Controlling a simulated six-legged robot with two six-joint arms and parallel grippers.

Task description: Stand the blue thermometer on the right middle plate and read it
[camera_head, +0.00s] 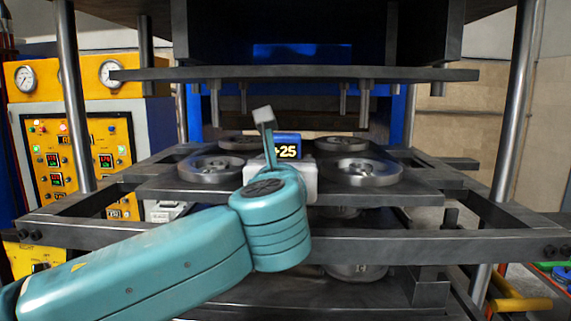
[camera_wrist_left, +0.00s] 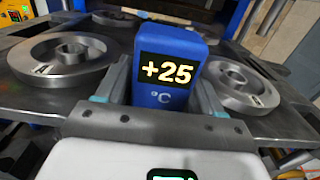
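The blue thermometer (camera_head: 287,146) stands roughly upright over the middle press plate (camera_head: 400,190), between the round metal moulds. Its lit display reads +25, and the left wrist view shows the same thermometer (camera_wrist_left: 168,72) with +25 °C. My left gripper (camera_wrist_left: 163,85) has one finger along each side of the thermometer and looks shut on it. The thermometer's base is hidden by my gripper, so I cannot tell whether it touches the plate. My right gripper is in neither view.
Ring-shaped moulds lie on the plate at left (camera_head: 211,169) and right (camera_head: 361,171). A dark upper plate (camera_head: 300,74) with pins hangs above. Steel columns (camera_head: 74,100) and frame bars flank the press. A yellow control panel (camera_head: 85,165) stands at left.

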